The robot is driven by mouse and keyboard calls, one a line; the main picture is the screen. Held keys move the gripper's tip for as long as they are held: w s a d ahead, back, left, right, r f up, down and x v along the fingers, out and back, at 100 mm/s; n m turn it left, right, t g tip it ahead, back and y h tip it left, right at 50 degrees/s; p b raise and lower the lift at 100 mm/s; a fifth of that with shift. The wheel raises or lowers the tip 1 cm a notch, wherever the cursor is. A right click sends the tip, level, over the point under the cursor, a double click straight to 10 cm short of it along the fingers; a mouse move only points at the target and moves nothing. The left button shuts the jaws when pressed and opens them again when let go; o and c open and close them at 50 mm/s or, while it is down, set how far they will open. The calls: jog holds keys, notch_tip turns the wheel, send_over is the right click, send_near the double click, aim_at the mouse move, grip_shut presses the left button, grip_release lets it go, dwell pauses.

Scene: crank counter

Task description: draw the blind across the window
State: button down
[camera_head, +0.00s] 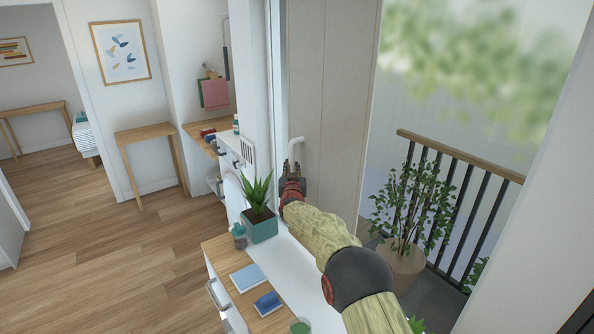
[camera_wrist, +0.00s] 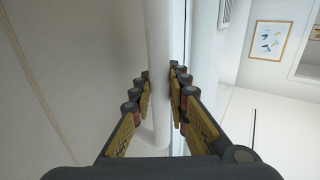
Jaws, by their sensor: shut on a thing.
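The blind is a tall beige panel (camera_head: 338,90) at the left part of the window opening, beside the white frame. A white handle (camera_head: 297,145) stands at its lower left edge. My gripper (camera_head: 291,177) is at this handle, with my arm reaching up from the lower right. In the wrist view my gripper (camera_wrist: 160,78) is shut on the white upright handle bar (camera_wrist: 158,40), one finger on each side. The blind's plain surface (camera_wrist: 75,65) fills the left of that view. The right part of the window (camera_head: 470,80) is uncovered.
Beyond the opening are a balcony railing (camera_head: 460,155) and a potted shrub (camera_head: 402,258). A potted plant (camera_head: 260,226), a small bottle (camera_head: 239,236) and notebooks (camera_head: 248,279) stand or lie on the counter (camera_head: 228,247) near my arm. Open floor lies left.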

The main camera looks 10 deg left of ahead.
jog(key=shift+w+a, duration=0.15)
jog(key=shift+a, duration=0.05)
jog(key=shift+r, duration=0.2)
jog(key=c, duration=2.2)
grip_release()
jog(key=shift+r, duration=0.1)
jog(key=o, duration=0.3)
jog(key=shift+w+a+f, duration=0.2)
jog(key=shift+f, duration=0.05)
jog(key=shift+o, duration=0.9)
jog(key=shift+d, duration=0.1)
jog(key=shift+s, duration=0.15)
